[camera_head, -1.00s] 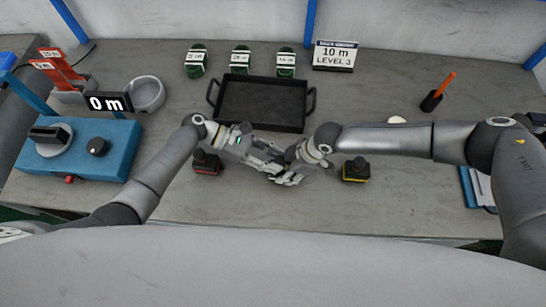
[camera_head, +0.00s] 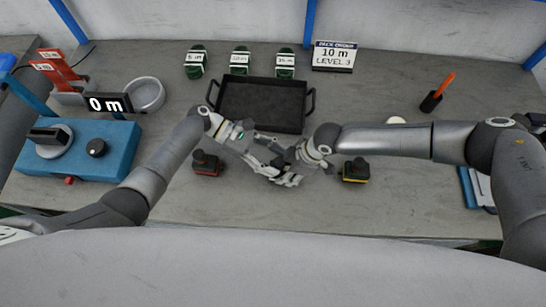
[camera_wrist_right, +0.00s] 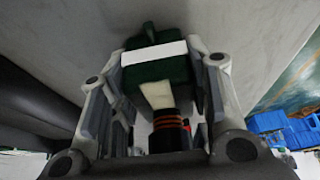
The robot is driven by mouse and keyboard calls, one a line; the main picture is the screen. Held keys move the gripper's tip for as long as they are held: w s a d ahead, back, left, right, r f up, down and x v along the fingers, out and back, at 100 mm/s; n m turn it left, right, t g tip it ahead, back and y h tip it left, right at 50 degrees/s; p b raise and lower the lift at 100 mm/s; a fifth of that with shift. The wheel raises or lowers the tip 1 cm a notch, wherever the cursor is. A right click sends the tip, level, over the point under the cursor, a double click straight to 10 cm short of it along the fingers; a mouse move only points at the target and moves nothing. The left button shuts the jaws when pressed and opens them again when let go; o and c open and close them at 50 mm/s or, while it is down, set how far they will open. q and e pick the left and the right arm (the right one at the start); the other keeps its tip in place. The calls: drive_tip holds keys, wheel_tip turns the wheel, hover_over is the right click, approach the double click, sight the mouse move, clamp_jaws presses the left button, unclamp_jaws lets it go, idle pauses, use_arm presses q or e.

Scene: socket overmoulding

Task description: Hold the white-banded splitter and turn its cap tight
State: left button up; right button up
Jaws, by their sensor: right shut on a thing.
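The white-banded splitter (camera_wrist_right: 155,67) is a dark green block with a white band, seen between the fingers of my right gripper (camera_wrist_right: 160,100) in the right wrist view. My right gripper is shut on it. A dark part with orange rings (camera_wrist_right: 168,125) projects from its lower end; it looks like the cap end. In the head view my left gripper (camera_head: 266,153) and right gripper (camera_head: 286,174) meet in front of the tray, their fingers overlapping. The splitter is hidden there by the fingers. Whether the left fingers are closed on the cap is not clear.
A black tray (camera_head: 262,103) lies behind the grippers. A red-banded block (camera_head: 206,163) and a yellow-banded block (camera_head: 356,170) stand on either side. A blue machine (camera_head: 80,150) is at left. Several green coils stand at the back. The right rear table is mostly clear.

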use_arm(q)
drive_tip(key=shift+a, duration=0.1)
drive_tip(key=v, duration=1.2)
drive_tip(key=shift+s, duration=0.1)
drive_tip(key=shift+s+n+t, duration=3.5)
drive_tip(key=shift+s+t, duration=0.5)
drive_tip(key=shift+t, duration=0.2)
drive_tip(key=x, duration=1.2)
